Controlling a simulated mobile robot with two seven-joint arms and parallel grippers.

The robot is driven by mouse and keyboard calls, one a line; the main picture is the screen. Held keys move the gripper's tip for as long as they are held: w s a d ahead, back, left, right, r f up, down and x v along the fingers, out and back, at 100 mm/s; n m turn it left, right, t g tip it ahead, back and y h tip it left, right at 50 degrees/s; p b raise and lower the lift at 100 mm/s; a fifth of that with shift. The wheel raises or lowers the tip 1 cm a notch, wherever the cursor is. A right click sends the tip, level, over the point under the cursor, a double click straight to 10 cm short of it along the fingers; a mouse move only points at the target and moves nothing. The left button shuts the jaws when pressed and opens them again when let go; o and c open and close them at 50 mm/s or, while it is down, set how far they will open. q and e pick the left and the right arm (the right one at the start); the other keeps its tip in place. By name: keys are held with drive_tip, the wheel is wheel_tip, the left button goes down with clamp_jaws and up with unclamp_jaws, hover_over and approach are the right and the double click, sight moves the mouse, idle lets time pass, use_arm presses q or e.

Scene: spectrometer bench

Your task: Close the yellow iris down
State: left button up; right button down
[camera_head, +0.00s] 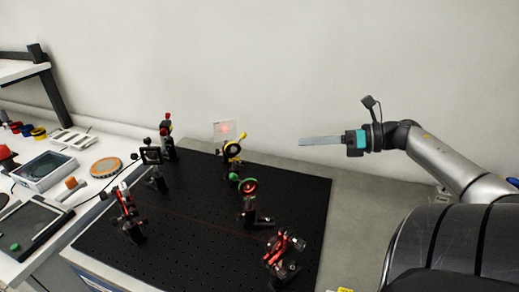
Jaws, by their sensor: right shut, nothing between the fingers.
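The yellow iris (232,149) stands on a post near the back right of the black breadboard (195,223). It is small here, and I cannot tell how far its aperture is open. A translucent card (225,130) with a red light spot stands just behind it. My right gripper (303,141) is shut and empty, its long flat fingers pointing left. In the picture it is to the right of the yellow iris and apart from it. My left gripper is not in view.
Red-trimmed mounts (283,256) stand at the breadboard's front right and left (127,212). A black-framed mount (151,156) stands at back left. Instruments and an orange-rimmed disc (106,167) lie on the white bench at left.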

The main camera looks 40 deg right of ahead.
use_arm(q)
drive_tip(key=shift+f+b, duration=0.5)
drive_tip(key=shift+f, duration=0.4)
use_arm(e)
drive_tip(key=shift+f, duration=0.95)
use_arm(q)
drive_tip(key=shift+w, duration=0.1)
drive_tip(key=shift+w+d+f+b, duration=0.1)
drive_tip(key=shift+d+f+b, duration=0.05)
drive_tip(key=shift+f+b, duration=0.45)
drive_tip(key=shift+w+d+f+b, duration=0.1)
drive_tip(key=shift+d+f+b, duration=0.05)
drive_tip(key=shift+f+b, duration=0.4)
use_arm(e)
drive_tip(key=w+r+x, duration=0.1)
drive_tip(key=r+x, duration=0.1)
drive_tip(key=x, duration=1)
drive_tip(key=shift+w+d, duration=0.2)
drive_tip(key=shift+w, duration=0.25)
drive_tip(key=shift+r, duration=0.15)
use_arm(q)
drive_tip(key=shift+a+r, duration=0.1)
